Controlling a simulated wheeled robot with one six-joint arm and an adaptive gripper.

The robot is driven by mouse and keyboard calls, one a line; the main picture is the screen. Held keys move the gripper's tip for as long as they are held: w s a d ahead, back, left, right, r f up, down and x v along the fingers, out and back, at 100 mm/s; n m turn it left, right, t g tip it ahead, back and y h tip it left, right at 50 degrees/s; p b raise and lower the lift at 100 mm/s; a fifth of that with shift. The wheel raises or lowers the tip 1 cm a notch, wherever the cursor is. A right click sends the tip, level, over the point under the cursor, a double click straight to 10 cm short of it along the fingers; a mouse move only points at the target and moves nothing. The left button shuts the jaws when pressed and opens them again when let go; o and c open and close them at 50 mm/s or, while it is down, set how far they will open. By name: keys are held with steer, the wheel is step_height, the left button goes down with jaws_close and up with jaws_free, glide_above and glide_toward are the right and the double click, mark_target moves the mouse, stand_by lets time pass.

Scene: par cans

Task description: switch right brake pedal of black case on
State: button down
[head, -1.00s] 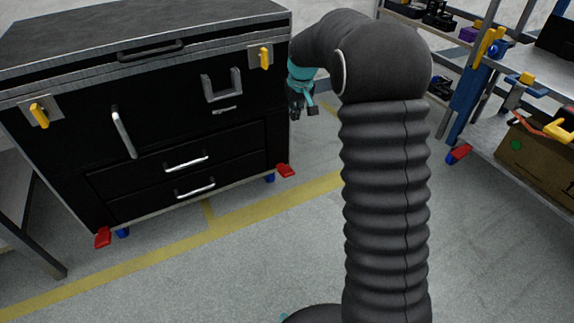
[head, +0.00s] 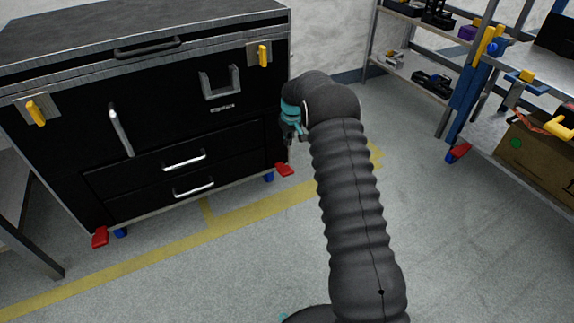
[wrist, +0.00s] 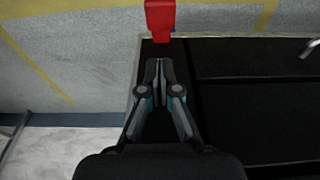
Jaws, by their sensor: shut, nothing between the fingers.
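The black case (head: 60,135) stands at the left in the head view, with two drawers and silver handles. Its right brake pedal (head: 285,169) is red and sticks out at the lower right corner beside a blue caster. In the wrist view the red pedal (wrist: 160,18) is at the top centre, just beyond my fingertips. My gripper (wrist: 160,62) is shut and empty, pointing at the pedal and apart from it in the picture. In the head view my gripper (head: 291,143) hangs by the case's right edge, above the pedal, partly hidden by my arm.
The case's left red pedal (head: 100,237) is at its lower left corner. A shelf unit (head: 410,75) and a workbench with a cardboard box (head: 540,155) stand to the right. Grey floor with yellow lines (head: 205,232) is clear in front of the case.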

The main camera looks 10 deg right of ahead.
mark_target(288, 171)
steer(key=f, duration=0.8)
steer(key=w+f, duration=0.1)
steer(key=f, duration=0.3)
steer(key=shift+a+f+b, duration=0.2)
steer(key=shift+f+b, duration=0.15)
steer(key=shift+s+f, duration=0.1)
steer(key=shift+f, duration=0.4)
steer(key=shift+d+f, duration=0.1)
steer(key=shift+s+d+f+b, duration=0.1)
steer(key=shift+s+f+b, duration=0.2)
steer(key=shift+f+b, duration=0.4)
steer(key=shift+s+d+f+b, duration=0.1)
steer(key=shift+s+f+b, duration=0.2)
steer(key=shift+f+b, duration=0.35)
steer(key=shift+s+f+b, duration=0.3)
steer(key=shift+f+b, duration=0.65)
steer(key=shift+b, duration=0.25)
